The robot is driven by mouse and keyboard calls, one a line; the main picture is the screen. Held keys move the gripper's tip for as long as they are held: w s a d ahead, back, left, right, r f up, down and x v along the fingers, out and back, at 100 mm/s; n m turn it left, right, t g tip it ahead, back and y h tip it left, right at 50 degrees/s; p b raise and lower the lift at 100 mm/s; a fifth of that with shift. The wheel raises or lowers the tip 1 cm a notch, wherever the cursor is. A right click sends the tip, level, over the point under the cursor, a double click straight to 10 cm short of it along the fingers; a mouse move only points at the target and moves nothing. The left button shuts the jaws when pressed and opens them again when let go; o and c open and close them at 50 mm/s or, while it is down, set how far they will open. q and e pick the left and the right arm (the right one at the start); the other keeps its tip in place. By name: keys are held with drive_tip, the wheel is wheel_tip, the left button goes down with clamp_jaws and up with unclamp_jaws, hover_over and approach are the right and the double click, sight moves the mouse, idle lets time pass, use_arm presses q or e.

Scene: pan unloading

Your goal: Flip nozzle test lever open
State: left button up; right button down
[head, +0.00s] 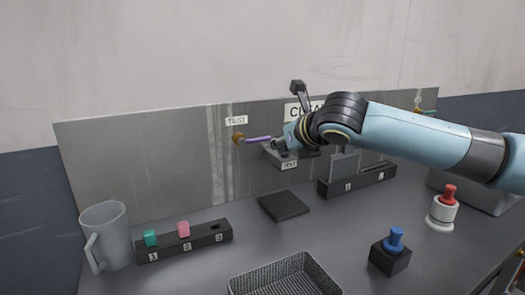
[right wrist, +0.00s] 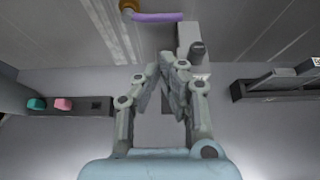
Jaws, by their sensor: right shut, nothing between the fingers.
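The nozzle test lever (head: 259,139) is a purple bar on a brass fitting (head: 238,139) on the grey back panel, below a TEST label. It points right, roughly level, toward my right gripper. In the right wrist view the purple lever (right wrist: 157,17) shows at the top, beyond the fingertips. My right gripper (head: 279,144) is near the lever's right end; whether it touches cannot be told in the head view. In the right wrist view its fingers (right wrist: 161,82) are together with nothing between them. My left gripper is not in view.
The counter holds a grey mug (head: 106,236), a numbered slot block (head: 185,241), a dark pad (head: 284,205), a wire basket (head: 285,276), a blue-knobbed block (head: 391,256) and a red-topped white piece (head: 443,212).

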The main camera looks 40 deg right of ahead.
sight(257, 140)
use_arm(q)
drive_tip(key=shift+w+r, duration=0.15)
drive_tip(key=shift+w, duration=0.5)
use_arm(e)
drive_tip(key=x, duration=1)
